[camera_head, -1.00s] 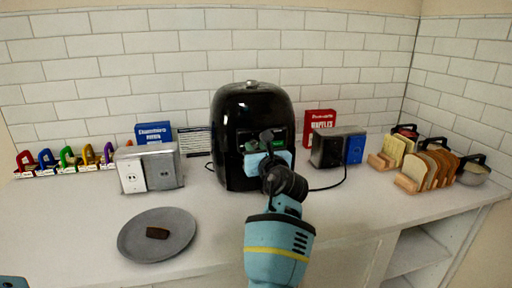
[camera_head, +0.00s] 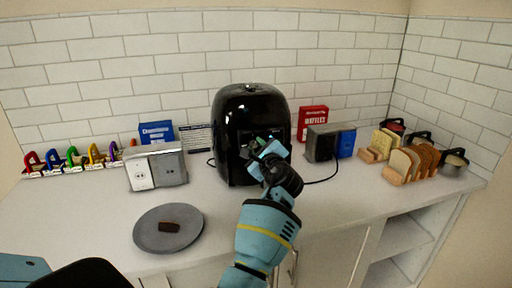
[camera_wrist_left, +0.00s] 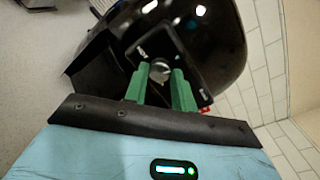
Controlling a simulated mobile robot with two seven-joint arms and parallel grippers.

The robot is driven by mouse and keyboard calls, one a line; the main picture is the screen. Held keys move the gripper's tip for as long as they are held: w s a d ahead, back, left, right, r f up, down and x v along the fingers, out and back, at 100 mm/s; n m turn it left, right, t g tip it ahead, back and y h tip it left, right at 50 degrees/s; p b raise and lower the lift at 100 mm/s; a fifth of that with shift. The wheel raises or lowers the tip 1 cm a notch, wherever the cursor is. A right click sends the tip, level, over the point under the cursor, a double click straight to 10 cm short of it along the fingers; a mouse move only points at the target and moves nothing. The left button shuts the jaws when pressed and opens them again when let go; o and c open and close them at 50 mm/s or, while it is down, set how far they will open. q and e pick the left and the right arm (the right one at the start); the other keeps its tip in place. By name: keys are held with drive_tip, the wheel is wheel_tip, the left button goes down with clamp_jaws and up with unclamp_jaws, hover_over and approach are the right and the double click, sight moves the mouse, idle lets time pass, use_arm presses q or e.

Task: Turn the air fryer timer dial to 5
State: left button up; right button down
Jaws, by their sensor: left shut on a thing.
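The black air fryer (camera_head: 250,105) stands against the tiled wall at the middle of the counter; it also fills the upper part of the left wrist view (camera_wrist_left: 215,35). My left gripper (camera_head: 259,146) is at its front panel and hides much of it. The dial's pointer and numbers cannot be read. My right gripper is not in view.
A grey plate (camera_head: 150,236) with a brown piece lies at the front left. Bread racks (camera_head: 396,175) are farther right.

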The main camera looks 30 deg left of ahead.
use_arm(q)
drive_tip(key=shift+r+n, duration=0.1)
drive_tip(key=shift+n, duration=1.2)
drive_tip(key=o, duration=1)
drive_tip(key=v, duration=0.7)
drive_tip(key=shift+s+d, duration=0.25)
drive_tip(key=shift+s, duration=0.1)
